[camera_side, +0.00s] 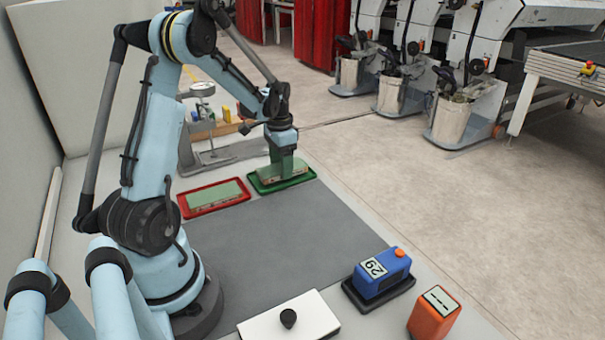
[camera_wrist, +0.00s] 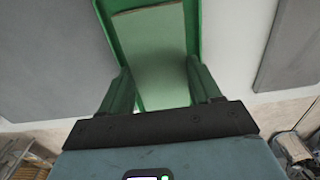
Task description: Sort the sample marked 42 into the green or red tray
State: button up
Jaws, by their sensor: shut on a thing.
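The green tray (camera_side: 290,186) lies on the table below my gripper (camera_side: 284,163) in the side view. My gripper is lowered at this tray and shut on a flat pale green sample. In the wrist view, the sample (camera_wrist: 155,45) extends from between my gripper's green fingers (camera_wrist: 160,75), over the green tray (camera_wrist: 108,22). The number on the sample does not show. I cannot tell whether it touches the tray floor. The red tray (camera_side: 186,210), left of the green one, holds a pale green panel (camera_side: 215,195) whose marking I cannot read.
A dial gauge on a stand (camera_side: 203,90) is behind the trays. The grey mat (camera_side: 270,240) is clear.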

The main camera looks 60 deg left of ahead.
jog(key=o, duration=1.2)
jog(key=shift+c, duration=0.2)
jog(key=shift+r, duration=3.55)
